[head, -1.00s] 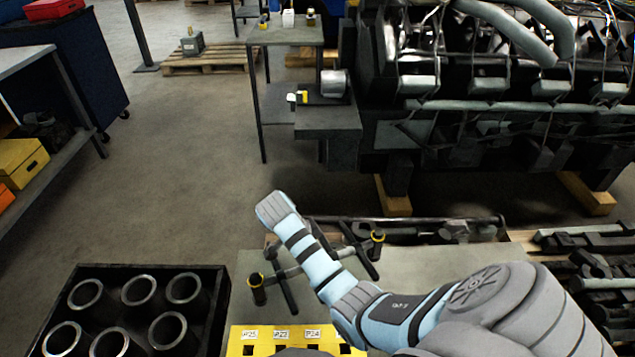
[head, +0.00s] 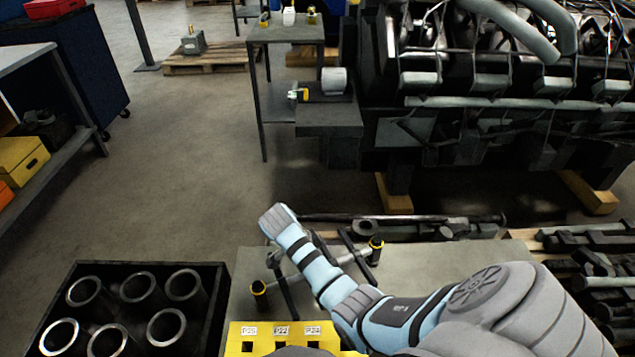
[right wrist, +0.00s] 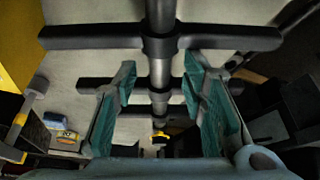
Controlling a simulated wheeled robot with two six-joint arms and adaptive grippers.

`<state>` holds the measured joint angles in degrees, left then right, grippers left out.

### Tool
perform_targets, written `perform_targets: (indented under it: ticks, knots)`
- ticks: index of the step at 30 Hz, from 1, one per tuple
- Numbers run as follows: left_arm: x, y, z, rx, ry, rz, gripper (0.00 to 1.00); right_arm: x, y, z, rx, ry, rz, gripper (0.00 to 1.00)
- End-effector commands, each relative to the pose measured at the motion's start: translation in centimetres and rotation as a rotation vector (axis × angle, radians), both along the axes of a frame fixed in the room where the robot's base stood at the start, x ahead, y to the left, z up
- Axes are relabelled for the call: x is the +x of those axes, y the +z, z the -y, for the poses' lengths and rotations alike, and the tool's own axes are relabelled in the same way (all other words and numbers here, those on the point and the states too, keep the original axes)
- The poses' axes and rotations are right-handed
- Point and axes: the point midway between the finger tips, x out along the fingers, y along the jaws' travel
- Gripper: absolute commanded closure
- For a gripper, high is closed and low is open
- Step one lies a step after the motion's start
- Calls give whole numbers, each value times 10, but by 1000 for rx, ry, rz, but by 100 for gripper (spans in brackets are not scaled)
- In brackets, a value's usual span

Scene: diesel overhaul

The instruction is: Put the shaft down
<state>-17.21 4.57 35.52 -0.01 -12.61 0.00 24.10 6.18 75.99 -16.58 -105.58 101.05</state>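The shaft (head: 285,290) is a grey bar with black crossbars and yellow-ringed dark ends. In the head view it is low over the grey bench top (head: 245,290), partly hidden under my right arm; contact with the bench cannot be made out. In the right wrist view the shaft (right wrist: 160,75) runs down the middle between the two teal fingers of my right gripper (right wrist: 160,97). Gaps show between it and both fingers, so the gripper is open around it. My right gripper's fingers are hidden in the head view. My left gripper is not in view.
A yellow labelled tray (head: 235,342) lies at the front of the bench. A black crate (head: 218,275) with several metal sleeves stands to the left. Long dark parts (head: 590,240) lie on the right.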

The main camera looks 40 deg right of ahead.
Motion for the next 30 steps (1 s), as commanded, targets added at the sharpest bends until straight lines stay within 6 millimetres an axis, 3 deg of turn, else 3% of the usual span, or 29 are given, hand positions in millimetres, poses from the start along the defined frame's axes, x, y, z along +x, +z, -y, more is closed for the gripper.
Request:
perform_targets:
  ticks: [5, 10, 12, 15, 30]
  knots:
    - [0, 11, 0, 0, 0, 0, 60, 4, 24, -8, 1, 1, 3, 62]
    - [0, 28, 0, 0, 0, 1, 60, 10, 71, -27, 3, 2, 5, 62]
    - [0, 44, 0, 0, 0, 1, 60, 11, 92, -33, 1, 2, 2, 62]
    - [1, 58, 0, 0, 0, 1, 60, 13, 108, -40, 0, 1, 0, 62]
    - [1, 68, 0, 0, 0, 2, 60, 14, 118, -43, 0, 1, 1, 62]
